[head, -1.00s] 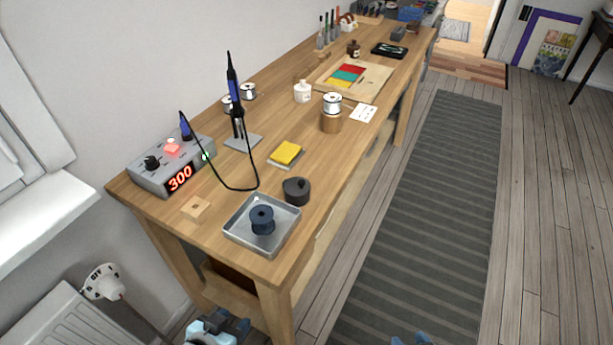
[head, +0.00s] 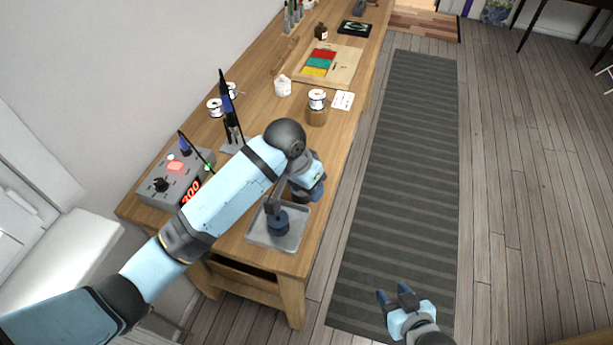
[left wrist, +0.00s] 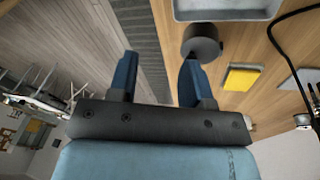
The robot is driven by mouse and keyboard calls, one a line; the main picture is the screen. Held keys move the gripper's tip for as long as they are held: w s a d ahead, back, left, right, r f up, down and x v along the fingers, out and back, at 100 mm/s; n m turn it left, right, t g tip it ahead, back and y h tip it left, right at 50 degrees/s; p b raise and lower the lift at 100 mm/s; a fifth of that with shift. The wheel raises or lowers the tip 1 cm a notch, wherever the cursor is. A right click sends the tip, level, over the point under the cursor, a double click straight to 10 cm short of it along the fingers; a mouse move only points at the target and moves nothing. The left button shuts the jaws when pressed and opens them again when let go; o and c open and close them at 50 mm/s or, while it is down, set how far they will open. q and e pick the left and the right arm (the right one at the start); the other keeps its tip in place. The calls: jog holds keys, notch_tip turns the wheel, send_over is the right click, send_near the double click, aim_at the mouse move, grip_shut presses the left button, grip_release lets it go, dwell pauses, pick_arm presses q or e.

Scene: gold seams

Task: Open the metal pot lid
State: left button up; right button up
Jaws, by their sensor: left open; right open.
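The small dark metal pot with its lid on (left wrist: 202,42) shows in the left wrist view, beside the metal tray. In the head view my left arm and hand hide it. My left gripper (left wrist: 158,78) is open with nothing between its fingers; in the left wrist view the pot lies just beyond the right fingertip, and I cannot tell whether they touch. My right gripper (head: 395,293) is open and empty, low over the floor to the right of the bench.
A yellow sponge (left wrist: 243,78) lies near the pot. The soldering station (head: 172,180) stands left, its iron (head: 228,100) upright.

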pick_arm(q)
jog(key=w+r+y, duration=0.3)
jog(key=w+r, duration=0.3)
jog(key=w, duration=0.1)
jog(key=shift+g, duration=0.3)
notch_tip(320, 180, down, 13)
jog(key=shift+f+p, duration=0.15)
jog(key=shift+p, duration=0.6)
grip_shut()
